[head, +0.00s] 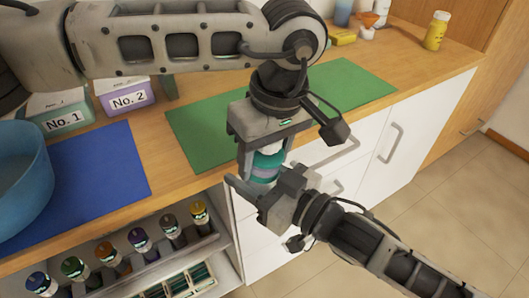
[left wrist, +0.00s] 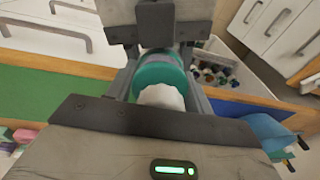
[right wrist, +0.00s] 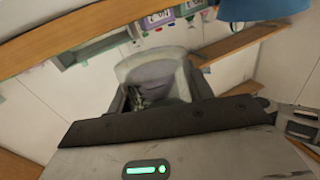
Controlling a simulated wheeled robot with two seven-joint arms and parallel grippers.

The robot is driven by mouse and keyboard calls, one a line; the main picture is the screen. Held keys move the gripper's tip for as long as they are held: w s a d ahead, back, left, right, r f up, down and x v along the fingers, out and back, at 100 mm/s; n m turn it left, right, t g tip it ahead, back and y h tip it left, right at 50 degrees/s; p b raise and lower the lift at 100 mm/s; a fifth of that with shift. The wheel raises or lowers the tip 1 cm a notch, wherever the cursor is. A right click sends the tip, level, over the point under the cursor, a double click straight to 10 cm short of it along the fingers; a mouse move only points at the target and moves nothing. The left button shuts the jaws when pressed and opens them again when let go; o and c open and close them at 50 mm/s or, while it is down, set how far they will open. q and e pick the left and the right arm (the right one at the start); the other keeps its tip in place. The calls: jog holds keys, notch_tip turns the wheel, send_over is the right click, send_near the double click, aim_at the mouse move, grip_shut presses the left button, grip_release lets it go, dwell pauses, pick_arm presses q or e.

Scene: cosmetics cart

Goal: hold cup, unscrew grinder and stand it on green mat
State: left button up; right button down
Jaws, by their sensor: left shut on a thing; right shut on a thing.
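A teal grinder (head: 269,158) with a white top is between the fingers of my left gripper (head: 263,155), above the cup and in front of the counter edge. In the left wrist view the teal grinder (left wrist: 158,73) and its white end sit between the fingers. My right gripper (head: 252,190) is shut on the pale lavender cup (head: 263,173) just below. The greyish cup (right wrist: 155,78) also shows in the right wrist view. The grinder and cup look in line and touching; whether they are still joined I cannot tell. The green mat (head: 200,125) lies on the counter behind, partly hidden by my left arm.
A blue mat (head: 100,175) and blue bowl (head: 18,185) are at the left, with boxes No. 1 (head: 62,120) and No. 2 (head: 128,99) behind. Several small bottles (head: 138,240) stand on the shelf below. A yellow bottle (head: 437,31) stands far right. White drawers (head: 385,165) are under the counter.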

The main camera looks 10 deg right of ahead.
pick_arm(q)
jog(key=shift+r, duration=0.2)
dwell(0.6)
jog(key=shift+d+r, duration=0.15)
jog(key=shift+r, duration=0.75)
jog(key=shift+r, duration=0.1)
